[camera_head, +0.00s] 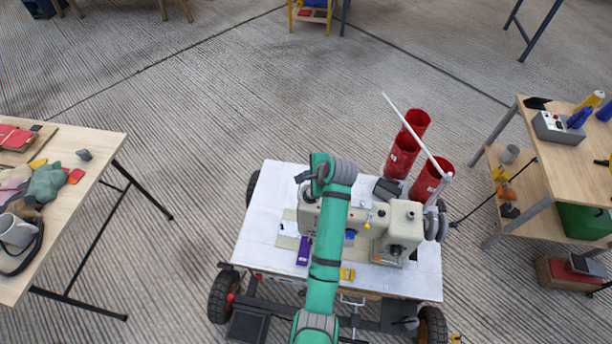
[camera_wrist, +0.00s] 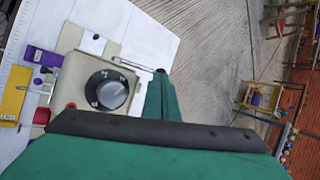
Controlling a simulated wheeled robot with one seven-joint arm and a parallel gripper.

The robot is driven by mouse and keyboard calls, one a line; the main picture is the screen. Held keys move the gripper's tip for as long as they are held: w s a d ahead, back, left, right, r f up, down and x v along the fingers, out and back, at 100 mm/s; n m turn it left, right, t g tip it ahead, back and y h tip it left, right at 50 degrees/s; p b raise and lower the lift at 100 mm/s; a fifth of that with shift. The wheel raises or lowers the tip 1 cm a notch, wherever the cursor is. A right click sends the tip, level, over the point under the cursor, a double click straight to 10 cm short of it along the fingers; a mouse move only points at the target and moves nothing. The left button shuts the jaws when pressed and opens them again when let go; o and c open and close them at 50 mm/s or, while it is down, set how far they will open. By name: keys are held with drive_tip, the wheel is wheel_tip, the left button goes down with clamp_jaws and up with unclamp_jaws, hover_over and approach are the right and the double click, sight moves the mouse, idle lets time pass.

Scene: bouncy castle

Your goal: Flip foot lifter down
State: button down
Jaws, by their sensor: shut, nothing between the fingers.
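The cream sewing machine (camera_head: 402,222) stands on a white-topped wheeled cart, partly hidden behind my green arm in the head view. In the wrist view its end (camera_wrist: 75,75) shows a large dark dial (camera_wrist: 107,90). A thin metal lever (camera_wrist: 137,66) sticks out beside that end toward my gripper; I cannot tell whether it is the foot lifter. My gripper (camera_wrist: 161,80) is shut and empty, its green tip close to the lever's end in the picture. Contact cannot be told. The head view hides the fingertips behind my arm.
A purple block (camera_head: 303,250) and a yellow piece (camera_head: 347,274) lie near the machine. Red cylinders (camera_head: 402,155) and a white rod (camera_head: 415,135) stand behind it. Wooden tables flank the cart at left (camera_head: 105,143) and right (camera_head: 560,160). Floor between is clear.

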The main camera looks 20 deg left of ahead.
idle(0.3)
drive_tip(key=shift+s+d+r, duration=0.95)
drive_tip(key=shift+s+r, duration=0.15)
drive_tip(key=shift+s, duration=0.1)
drive_tip(key=w+v, duration=0.1)
drive_tip(key=v, duration=0.9)
drive_tip(key=shift+w+r, duration=0.25)
drive_tip(key=shift+r, duration=0.1)
